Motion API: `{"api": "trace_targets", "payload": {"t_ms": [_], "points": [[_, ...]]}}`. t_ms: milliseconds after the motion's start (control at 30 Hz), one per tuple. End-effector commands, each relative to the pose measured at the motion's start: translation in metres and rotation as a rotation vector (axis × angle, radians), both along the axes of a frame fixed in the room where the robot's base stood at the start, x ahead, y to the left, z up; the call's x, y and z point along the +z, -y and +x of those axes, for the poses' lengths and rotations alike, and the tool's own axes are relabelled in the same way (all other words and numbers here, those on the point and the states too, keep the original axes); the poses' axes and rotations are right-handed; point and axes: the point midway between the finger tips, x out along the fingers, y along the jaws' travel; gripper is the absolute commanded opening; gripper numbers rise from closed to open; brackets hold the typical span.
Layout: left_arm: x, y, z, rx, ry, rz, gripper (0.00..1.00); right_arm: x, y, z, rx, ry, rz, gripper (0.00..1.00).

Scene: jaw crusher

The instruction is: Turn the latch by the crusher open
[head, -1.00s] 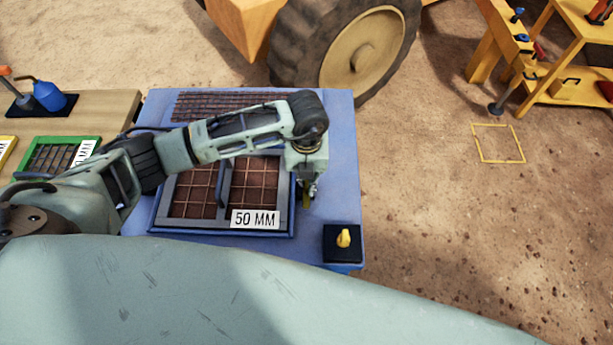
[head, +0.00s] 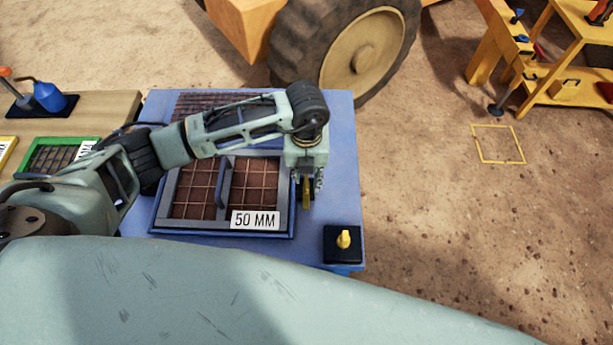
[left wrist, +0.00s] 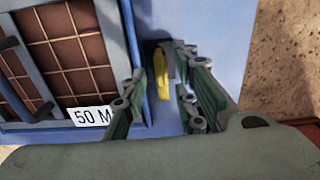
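The yellow latch (head: 306,194) is a narrow bar on the blue crusher deck, just right of the framed screen. It lies roughly along the screen's right edge. My left gripper (head: 308,184) is above it and partly hides it in the head view. In the left wrist view the latch (left wrist: 161,74) shows between the two spread fingers (left wrist: 162,82), with a visible gap on its right. My right gripper is not in view.
The screen (head: 190,229) labelled 50 MM lies left of the latch. A black box with a yellow knob (head: 344,240) sits at the deck's front right corner. A large wheel (head: 345,50) stands behind. Open ground lies to the right.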

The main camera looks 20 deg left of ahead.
Motion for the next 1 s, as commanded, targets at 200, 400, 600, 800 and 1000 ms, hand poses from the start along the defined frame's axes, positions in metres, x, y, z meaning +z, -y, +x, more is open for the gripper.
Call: {"api": "trace_targets", "payload": {"t_ms": [200, 400, 600, 800, 1000], "points": [[0.05, 0.0, 0.002, -0.002, 0.006, -0.001, 0.27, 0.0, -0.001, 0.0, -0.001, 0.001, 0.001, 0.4], [0.083, 0.0, 0.001, 0.0, 0.003, -0.001, 0.27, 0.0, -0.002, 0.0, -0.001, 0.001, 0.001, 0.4], [0.096, 0.0, 0.0, 0.0, 0.001, 0.0, 0.27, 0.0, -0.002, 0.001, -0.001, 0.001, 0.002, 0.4], [0.096, 0.0, 0.0, 0.0, 0.0, 0.0, 0.27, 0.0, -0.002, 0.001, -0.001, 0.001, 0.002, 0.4], [0.096, 0.0, 0.0, 0.0, 0.0, 0.0, 0.27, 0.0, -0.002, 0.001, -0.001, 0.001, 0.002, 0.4]]}}
